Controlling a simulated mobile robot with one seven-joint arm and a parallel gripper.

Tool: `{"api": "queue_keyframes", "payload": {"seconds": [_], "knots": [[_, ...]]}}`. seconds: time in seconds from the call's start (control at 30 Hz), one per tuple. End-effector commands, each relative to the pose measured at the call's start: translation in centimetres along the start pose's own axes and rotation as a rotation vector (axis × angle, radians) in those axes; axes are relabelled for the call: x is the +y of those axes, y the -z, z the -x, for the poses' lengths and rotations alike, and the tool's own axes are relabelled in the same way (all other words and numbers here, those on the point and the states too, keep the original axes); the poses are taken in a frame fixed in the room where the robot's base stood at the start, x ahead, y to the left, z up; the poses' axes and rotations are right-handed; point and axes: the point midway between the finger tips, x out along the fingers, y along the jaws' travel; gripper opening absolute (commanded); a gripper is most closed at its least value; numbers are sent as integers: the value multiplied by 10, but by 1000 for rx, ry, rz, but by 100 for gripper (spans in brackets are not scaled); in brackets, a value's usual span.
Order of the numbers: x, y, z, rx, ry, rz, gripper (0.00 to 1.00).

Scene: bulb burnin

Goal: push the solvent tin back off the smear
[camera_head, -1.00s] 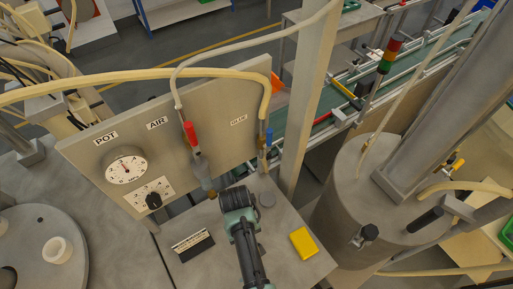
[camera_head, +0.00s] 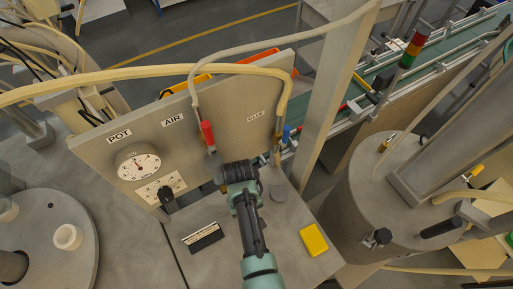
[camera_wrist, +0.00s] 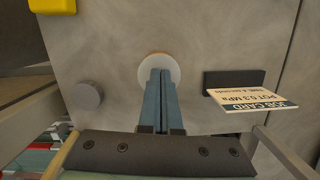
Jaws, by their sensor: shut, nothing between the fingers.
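My gripper (camera_wrist: 160,75) is shut with nothing between its fingers; it points down over the small bench in front of the grey panel. In the wrist view a round pale disc with a tan centre (camera_wrist: 146,71) shows right at the fingertips, partly covered by them. A low round grey piece (camera_wrist: 90,95) sits apart from the fingers, to their left; it also shows in the head view (camera_head: 278,193), right of my gripper (camera_head: 236,170). Neither is marked, so I cannot tell which is the solvent tin. No smear can be made out clearly.
A yellow block (camera_head: 314,239) lies on the bench at right. A job card in a black holder (camera_head: 203,237) stands at left. The panel (camera_head: 95,150) with gauge, hoses and red-capped fitting (camera_head: 207,133) rises close behind my gripper. A large grey pot (camera_head: 375,200) stands right.

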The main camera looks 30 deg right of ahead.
Motion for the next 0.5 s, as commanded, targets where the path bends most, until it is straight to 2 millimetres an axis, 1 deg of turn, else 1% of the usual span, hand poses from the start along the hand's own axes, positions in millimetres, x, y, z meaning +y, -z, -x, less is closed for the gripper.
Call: {"api": "queue_keyframes", "payload": {"seconds": [0.07, 0.17, 0.27, 0.4, 0.5], "knots": [[0, 1, 3, 2, -1, 0, 0], [0, 2, 15, 5, -1, 0, 0], [0, 2, 33, 6, -2, 0, 0], [0, 2, 65, 8, -1, 0, 0], [0, 2, 85, 7, -1, 0, 0]]}}
